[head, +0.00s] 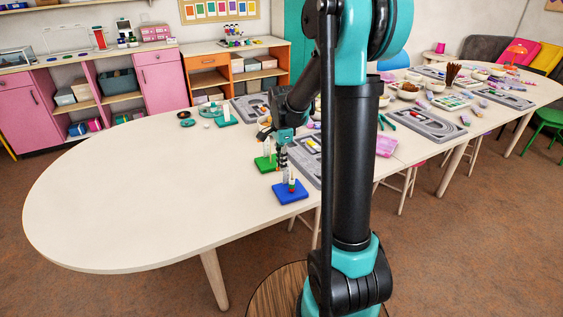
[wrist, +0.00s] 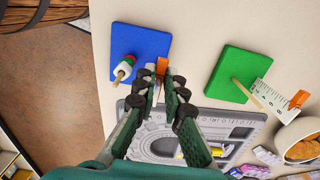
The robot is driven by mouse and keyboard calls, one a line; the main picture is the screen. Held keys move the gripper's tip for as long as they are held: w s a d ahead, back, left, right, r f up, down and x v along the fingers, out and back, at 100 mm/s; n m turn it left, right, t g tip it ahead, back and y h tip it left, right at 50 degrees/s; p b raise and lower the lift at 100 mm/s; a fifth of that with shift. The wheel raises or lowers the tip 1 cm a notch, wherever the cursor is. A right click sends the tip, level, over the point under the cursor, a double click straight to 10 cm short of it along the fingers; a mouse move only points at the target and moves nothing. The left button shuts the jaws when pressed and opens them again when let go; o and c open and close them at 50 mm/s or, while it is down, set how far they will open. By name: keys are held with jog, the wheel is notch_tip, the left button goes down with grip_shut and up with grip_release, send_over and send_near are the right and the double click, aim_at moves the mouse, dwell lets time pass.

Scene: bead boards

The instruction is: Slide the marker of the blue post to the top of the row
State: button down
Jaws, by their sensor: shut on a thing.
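The blue post's square base (wrist: 150,38) lies in the upper left of the wrist view, with a short stack of green, red and white beads (wrist: 127,62) on its wooden peg. The blue base (head: 290,192) also shows at the table's near edge in the head view. An orange marker (wrist: 162,66) sits between the fingertips of my gripper (wrist: 162,82), which is shut on it beside the bead stack. The fingers hide most of the blue post's scale. In the head view my gripper (head: 284,152) is low, just above and behind the blue base.
A green base (wrist: 236,72) with a bare peg, a white ruled scale (wrist: 272,97) and its own orange marker (wrist: 299,98) stands close by. A grey tray (wrist: 238,122) lies below the fingers. A bowl (wrist: 300,140) is at right. The table's left part (head: 130,190) is clear.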

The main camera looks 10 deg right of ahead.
jog(key=shift+f, duration=0.95)
jog(key=c, duration=1.5)
grip_release()
jog(key=shift+c, duration=0.2)
notch_tip(320, 180, up, 12)
jog(key=s+d+f+n+t, duration=0.2)
jog(key=s+f+n, duration=0.5)
jog(key=s, duration=0.4)
jog(key=s+d+f+n+t, duration=0.2)
jog(key=s+f+n, duration=0.4)
jog(key=s, duration=0.5)
jog(key=shift+f+n, duration=0.35)
jog(key=shift+n, duration=0.85)
